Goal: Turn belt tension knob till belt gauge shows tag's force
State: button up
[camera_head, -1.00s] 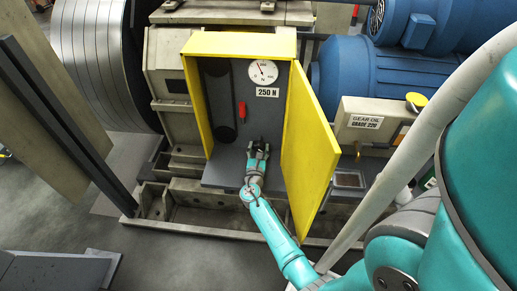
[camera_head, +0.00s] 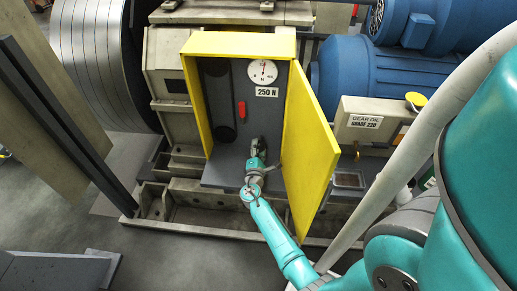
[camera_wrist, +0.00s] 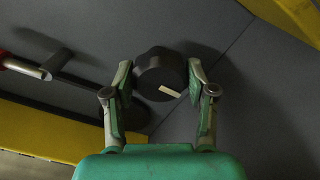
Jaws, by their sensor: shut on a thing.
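The round white belt gauge (camera_head: 262,72) is at the upper right of the cabinet's back panel. The dark belt tension knob (camera_wrist: 158,70) with a pale mark shows in the wrist view, between the two fingers of my gripper (camera_wrist: 159,77). My gripper is shut on the knob from both sides. In the head view my gripper (camera_head: 257,148) is low in the cabinet and mostly hides the knob.
The yellow cabinet's door (camera_head: 308,150) stands open on the right, close beside my arm. A red handle (camera_head: 241,112) sits left of the tag, and a dark belt (camera_head: 221,100) runs along the left. The yellow side walls bound the space.

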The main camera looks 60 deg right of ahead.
jog(key=m, duration=0.7)
jog(key=shift+f, duration=0.1)
dwell(0.5)
jog(key=o, duration=1.1)
jog(key=shift+o, duration=0.2)
jog(key=v, duration=1.2)
